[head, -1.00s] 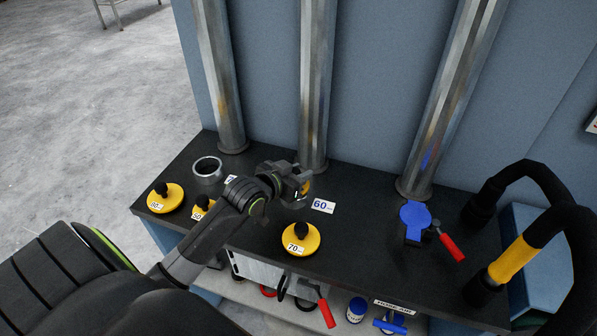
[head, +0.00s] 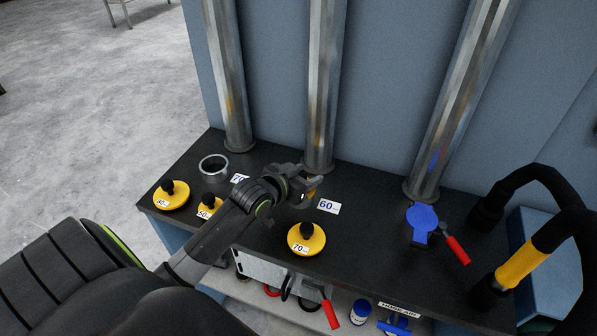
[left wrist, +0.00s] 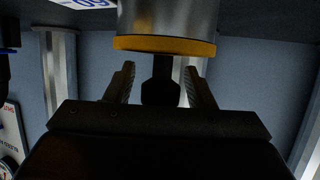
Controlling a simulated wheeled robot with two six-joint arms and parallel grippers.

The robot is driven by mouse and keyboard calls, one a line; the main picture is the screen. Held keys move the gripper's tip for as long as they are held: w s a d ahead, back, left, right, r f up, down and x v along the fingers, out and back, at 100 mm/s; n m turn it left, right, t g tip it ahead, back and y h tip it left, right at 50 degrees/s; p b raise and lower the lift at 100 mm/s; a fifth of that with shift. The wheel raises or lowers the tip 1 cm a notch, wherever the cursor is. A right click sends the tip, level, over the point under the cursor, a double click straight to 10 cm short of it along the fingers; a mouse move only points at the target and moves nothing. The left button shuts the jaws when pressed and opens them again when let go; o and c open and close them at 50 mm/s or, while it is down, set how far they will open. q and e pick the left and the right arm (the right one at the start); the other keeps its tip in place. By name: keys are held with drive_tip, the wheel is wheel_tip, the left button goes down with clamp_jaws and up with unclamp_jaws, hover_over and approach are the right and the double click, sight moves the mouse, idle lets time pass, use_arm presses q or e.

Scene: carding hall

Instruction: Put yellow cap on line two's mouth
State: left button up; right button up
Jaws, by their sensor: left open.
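In the left wrist view a yellow cap (left wrist: 165,45) sits against the end of a short steel pipe mouth (left wrist: 168,17). Its black knob (left wrist: 161,82) is between the parted fingers of my left gripper (left wrist: 161,88), with gaps on both sides. In the head view my left gripper (head: 308,190) is at the middle line, beside the white 60 label (head: 329,206). It hides most of that cap and mouth; only a sliver of yellow shows. My right gripper is not in view.
Loose yellow caps lie on the black bench: one marked 70 (head: 306,239), one marked 50 (head: 209,205), one at far left (head: 171,195). An open steel mouth (head: 214,167) stands at left. A blue flap (head: 422,219) with a red handle and black hoses (head: 541,235) are at right.

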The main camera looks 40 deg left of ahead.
use_arm(q)
drive_tip(key=d+r+v, duration=0.1)
drive_tip(key=v, duration=1.1)
drive_tip(key=shift+a, duration=0.4)
